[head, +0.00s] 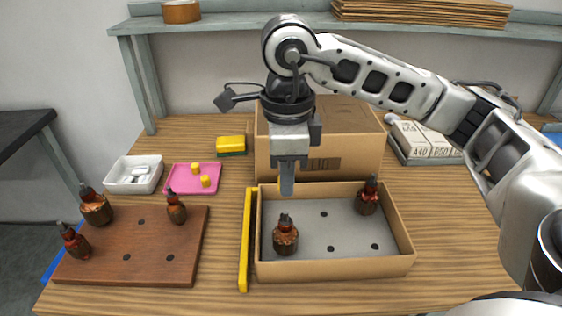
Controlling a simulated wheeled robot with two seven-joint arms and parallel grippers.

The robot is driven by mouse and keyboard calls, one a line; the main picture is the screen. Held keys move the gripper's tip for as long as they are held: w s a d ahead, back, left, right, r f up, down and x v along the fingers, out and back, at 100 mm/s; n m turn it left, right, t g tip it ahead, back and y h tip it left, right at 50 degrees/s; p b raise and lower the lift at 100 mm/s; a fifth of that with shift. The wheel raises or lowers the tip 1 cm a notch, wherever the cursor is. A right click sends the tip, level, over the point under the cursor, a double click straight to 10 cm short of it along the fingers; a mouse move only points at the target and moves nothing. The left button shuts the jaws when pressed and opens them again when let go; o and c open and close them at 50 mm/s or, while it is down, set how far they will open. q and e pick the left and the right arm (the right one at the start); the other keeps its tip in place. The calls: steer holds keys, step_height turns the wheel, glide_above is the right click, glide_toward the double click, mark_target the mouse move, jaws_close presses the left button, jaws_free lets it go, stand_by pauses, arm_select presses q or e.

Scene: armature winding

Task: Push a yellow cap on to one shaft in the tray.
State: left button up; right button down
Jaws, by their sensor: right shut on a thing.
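The cardboard-walled tray (335,273) has a grey floor with several dark holes. One armature (285,238) stands at its front left, shaft up, and another armature (367,199) stands at its back right. My left gripper is out of view.
A brown board (150,268) at left carries several armatures. A yellow bar (247,240) lies along the tray's left side. A cardboard box (350,150) stands right behind the tray. A white dish (128,186) and a sponge (231,143) lie at back left. The table right of the tray is clear.

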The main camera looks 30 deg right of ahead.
mark_target(286, 212)
steer(key=shift+s+f+b, duration=0.1)
steer(key=shift+f+b, duration=0.4)
steer(key=shift+f, duration=0.4)
steer(key=shift+f+b, duration=0.45)
steer(key=shift+f, duration=0.3)
steer(key=shift+f+b, duration=0.5)
steer(key=shift+f, duration=0.25)
steer(key=shift+r, duration=0.2)
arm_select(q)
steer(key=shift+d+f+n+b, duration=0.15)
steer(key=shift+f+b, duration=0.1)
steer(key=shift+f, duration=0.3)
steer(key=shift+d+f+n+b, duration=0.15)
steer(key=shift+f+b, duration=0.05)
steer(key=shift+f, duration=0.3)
arm_select(e)
steer(key=shift+f, duration=0.65)
arm_select(q)
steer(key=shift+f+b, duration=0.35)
steer(key=shift+b, duration=0.35)
arm_select(e)
steer(key=shift+f, duration=0.75)
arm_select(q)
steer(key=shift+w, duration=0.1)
